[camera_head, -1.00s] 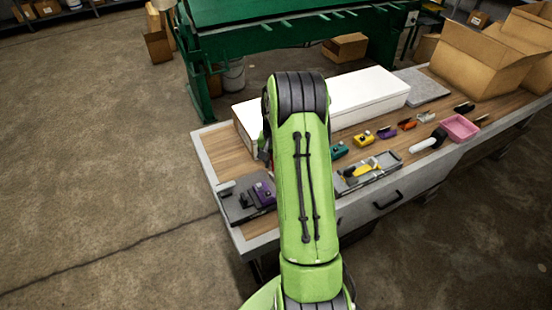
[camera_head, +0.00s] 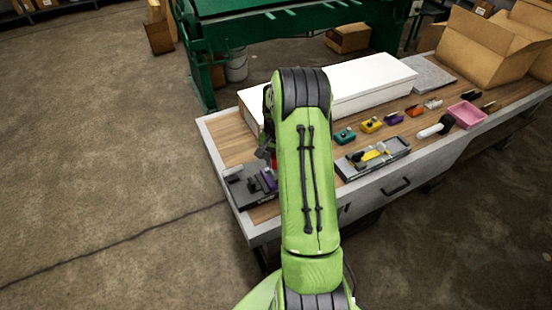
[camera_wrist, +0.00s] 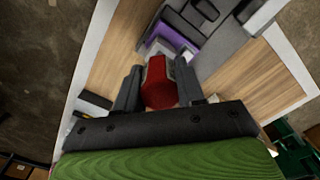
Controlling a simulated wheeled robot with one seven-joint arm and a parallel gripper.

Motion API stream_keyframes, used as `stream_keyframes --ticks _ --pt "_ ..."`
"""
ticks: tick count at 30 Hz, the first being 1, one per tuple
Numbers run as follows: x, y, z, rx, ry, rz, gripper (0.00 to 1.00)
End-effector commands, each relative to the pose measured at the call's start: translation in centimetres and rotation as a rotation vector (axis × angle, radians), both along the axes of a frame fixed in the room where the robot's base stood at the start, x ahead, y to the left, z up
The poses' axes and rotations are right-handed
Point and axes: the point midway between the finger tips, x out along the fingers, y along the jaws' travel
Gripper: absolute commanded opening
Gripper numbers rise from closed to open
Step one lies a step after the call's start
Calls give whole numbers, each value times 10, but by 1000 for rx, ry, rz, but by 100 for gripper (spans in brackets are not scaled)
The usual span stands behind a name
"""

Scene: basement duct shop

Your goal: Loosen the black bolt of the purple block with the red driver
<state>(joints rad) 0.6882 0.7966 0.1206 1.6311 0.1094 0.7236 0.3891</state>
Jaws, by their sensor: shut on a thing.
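The purple block (camera_head: 269,179) sits on a grey fixture plate (camera_head: 238,186) at the near left end of the bench, partly hidden by my arm. In the wrist view the purple block (camera_wrist: 165,36) lies just beyond the fingers, with grey and black parts around it. My gripper (camera_wrist: 158,78) is shut on the red driver (camera_wrist: 159,92), whose red handle lies between the two dark fingers. The driver's tip is hidden, and I cannot tell whether it touches the block. I cannot pick out the black bolt clearly. In the head view my arm hides most of the gripper.
A grey tray (camera_head: 350,167) with a yellow tool stands right of my arm. Several small coloured blocks, a pink bin (camera_head: 466,115) and a hammer-like tool (camera_head: 436,128) lie farther right. A long white box (camera_head: 370,86) stands behind. Bare wood shows at the bench's left end.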

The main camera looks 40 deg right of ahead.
Motion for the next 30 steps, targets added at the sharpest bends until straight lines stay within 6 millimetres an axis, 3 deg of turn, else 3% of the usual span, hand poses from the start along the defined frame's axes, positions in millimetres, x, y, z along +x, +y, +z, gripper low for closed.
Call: stream_keyframes --ticks 30 --pt "0 0 -5 -1 0 1 8"
